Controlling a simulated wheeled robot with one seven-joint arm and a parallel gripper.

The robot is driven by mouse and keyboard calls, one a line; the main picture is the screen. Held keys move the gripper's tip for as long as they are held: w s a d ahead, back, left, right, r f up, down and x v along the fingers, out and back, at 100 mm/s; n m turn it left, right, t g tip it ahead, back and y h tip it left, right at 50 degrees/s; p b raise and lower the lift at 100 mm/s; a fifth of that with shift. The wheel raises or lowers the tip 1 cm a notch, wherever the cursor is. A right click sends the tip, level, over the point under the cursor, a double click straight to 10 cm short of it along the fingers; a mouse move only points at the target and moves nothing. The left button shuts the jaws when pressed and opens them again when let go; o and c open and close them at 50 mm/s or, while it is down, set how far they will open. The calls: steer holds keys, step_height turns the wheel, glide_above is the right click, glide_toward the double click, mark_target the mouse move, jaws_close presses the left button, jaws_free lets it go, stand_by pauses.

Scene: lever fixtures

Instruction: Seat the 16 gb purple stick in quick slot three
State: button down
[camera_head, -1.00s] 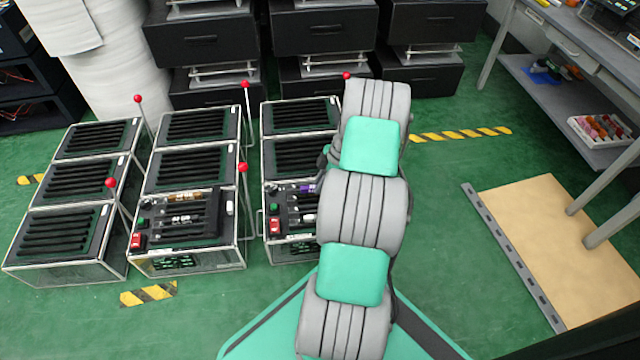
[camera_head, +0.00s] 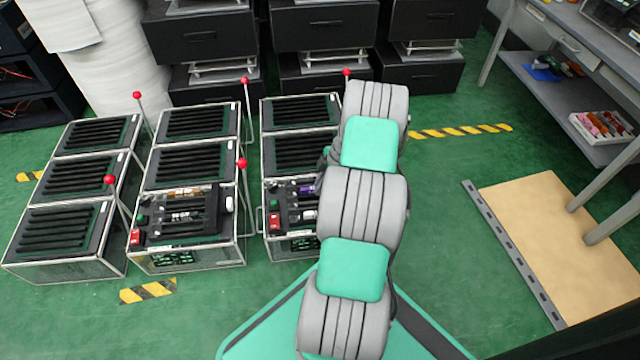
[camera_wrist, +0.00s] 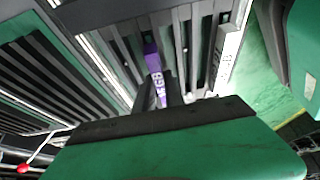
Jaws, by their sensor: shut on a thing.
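The purple stick (camera_wrist: 152,62), with white lettering that reads like 16GB, lies in line with the dark slots of a black slotted board in the wrist view. My gripper (camera_wrist: 172,98) is shut on its near end. Whether the stick is down in its slot or just above it, I cannot tell. In the head view the purple stick (camera_head: 306,189) shows as a small patch in the front unit of the right column (camera_head: 290,245). My arm hides the gripper and that unit's right side there.
The front unit of the middle column (camera_head: 185,258) holds brown and dark sticks, with a red switch (camera_head: 135,237) at its left. Levers with red knobs (camera_head: 242,163) stand between columns. A white-edged stick (camera_wrist: 230,42) lies right of the purple one.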

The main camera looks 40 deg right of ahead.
steer(key=shift+f, duration=0.25)
steer(key=c, duration=1.3)
jaws_free()
steer(key=shift+c, duration=0.2)
steer(key=p+v, duration=0.3)
steer(key=v, duration=0.4)
steer(key=shift+s+d+r, duration=0.1)
steer(key=shift+r, duration=0.3)
